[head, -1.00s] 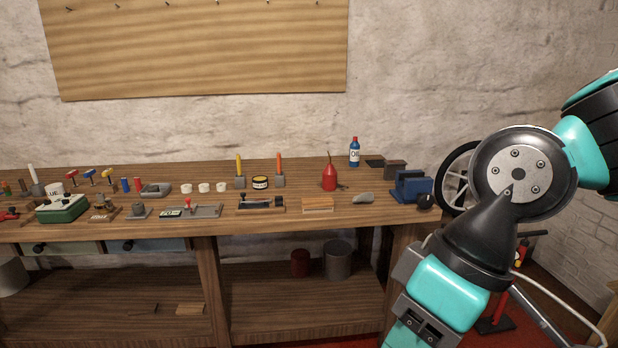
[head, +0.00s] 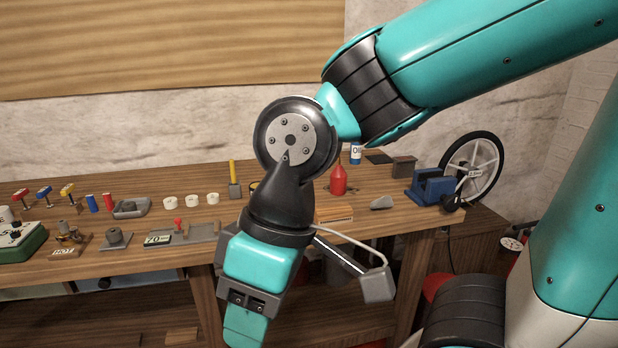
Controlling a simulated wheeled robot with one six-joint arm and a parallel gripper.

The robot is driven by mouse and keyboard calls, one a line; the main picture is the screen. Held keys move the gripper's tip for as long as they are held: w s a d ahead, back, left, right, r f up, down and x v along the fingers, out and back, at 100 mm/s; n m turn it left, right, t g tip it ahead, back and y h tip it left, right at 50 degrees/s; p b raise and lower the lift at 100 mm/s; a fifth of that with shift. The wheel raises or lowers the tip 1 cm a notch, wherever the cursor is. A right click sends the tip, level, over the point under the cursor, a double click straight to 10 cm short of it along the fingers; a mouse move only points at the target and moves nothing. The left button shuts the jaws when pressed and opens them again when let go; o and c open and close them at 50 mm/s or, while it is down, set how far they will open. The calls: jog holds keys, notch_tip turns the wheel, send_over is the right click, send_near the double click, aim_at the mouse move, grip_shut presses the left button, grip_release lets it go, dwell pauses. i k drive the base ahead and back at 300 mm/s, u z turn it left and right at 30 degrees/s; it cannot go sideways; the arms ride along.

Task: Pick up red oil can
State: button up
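The red oil can (head: 338,181) stands upright on the wooden workbench (head: 400,225), toward its back and right of the picture's middle.
A grey wedge-shaped thing (head: 382,203), a blue vise-like tool (head: 431,187) and a spoked wheel (head: 472,168) are to the right. Several small tools and white rolls (head: 191,201) fill the bench's left.

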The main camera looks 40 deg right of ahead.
aim_at(338, 179)
jog(key=z, duration=0.15)
jog(key=i, duration=0.85)
jog(key=z, duration=0.6)
jog(key=i, duration=0.45)
jog(key=z, duration=0.25)
